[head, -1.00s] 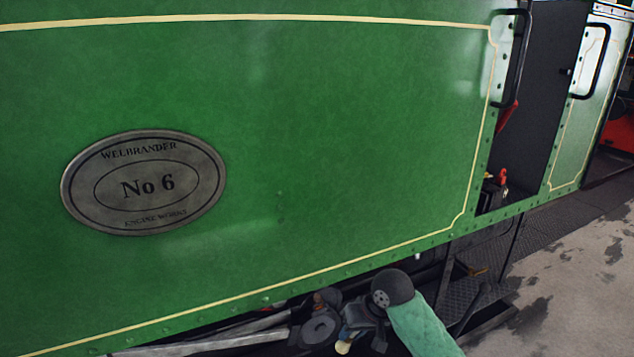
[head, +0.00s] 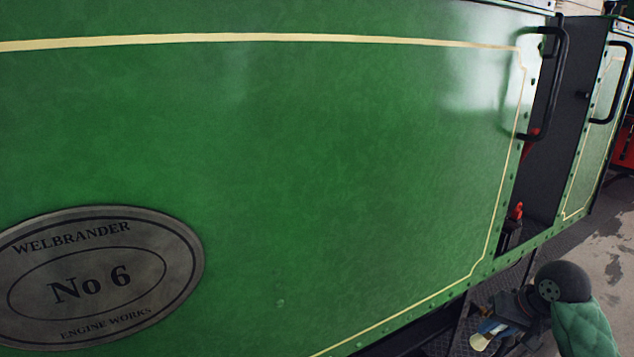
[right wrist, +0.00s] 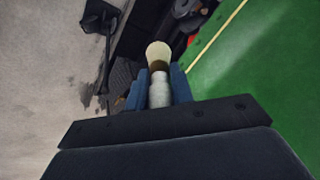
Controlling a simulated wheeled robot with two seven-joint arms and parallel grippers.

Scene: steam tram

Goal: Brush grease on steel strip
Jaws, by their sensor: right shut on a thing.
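My right gripper (right wrist: 158,92) is shut on a brush (right wrist: 159,56) with a pale round bristle head and a light grey handle, seen in the right wrist view. The brush also shows small in the head view (head: 481,341), at the lower right, below the tram's green side panel. The right gripper (head: 497,331) is there too, beside the lower edge of the panel and apart from it. I cannot make out the steel strip or any grease in these frames. My left gripper is not in view.
The green side panel (head: 300,180) fills most of the head view, with an oval number plate (head: 95,280) at lower left. A doorway with black handrails (head: 558,85) stands at right. Paved ground (head: 618,240) lies clear beyond it.

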